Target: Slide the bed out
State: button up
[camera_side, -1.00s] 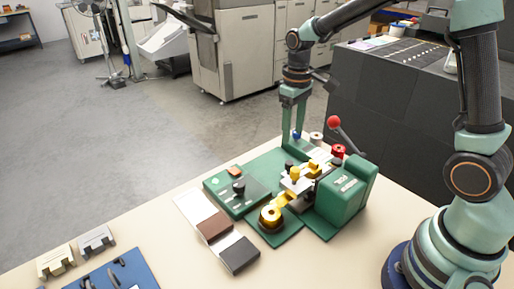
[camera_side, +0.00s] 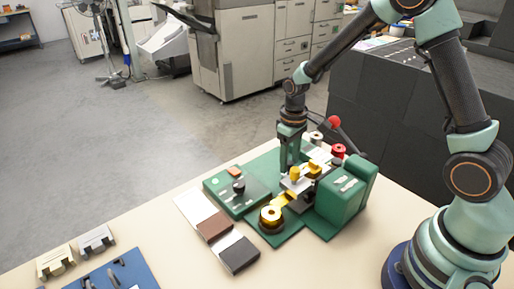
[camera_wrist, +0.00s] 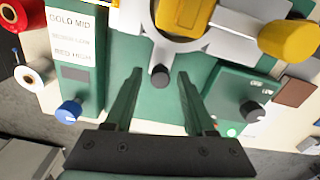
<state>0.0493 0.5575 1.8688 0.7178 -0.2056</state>
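The green foil press (camera_side: 343,197) stands on the table with its pale bed (camera_side: 292,185) under yellow parts. In the wrist view, the grey bed (camera_wrist: 150,28) ends in a tab with a dark round knob (camera_wrist: 159,77). My gripper (camera_wrist: 160,75) is open, with its green fingertips apart on either side of this knob and a gap visible on each side. In the side view, my gripper (camera_side: 289,166) points down just behind the bed, and its fingertips are partly hidden by the press parts.
A green control box (camera_side: 238,190) with a black knob is left of the press. A gold foil roll (camera_side: 271,215) stands in front, red (camera_side: 338,151) and white (camera_side: 317,137) rolls behind. A red-balled lever (camera_side: 334,121) rises nearby.

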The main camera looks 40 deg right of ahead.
grip_shut()
jog(key=shift+d+r, duration=0.1)
dwell(1.1)
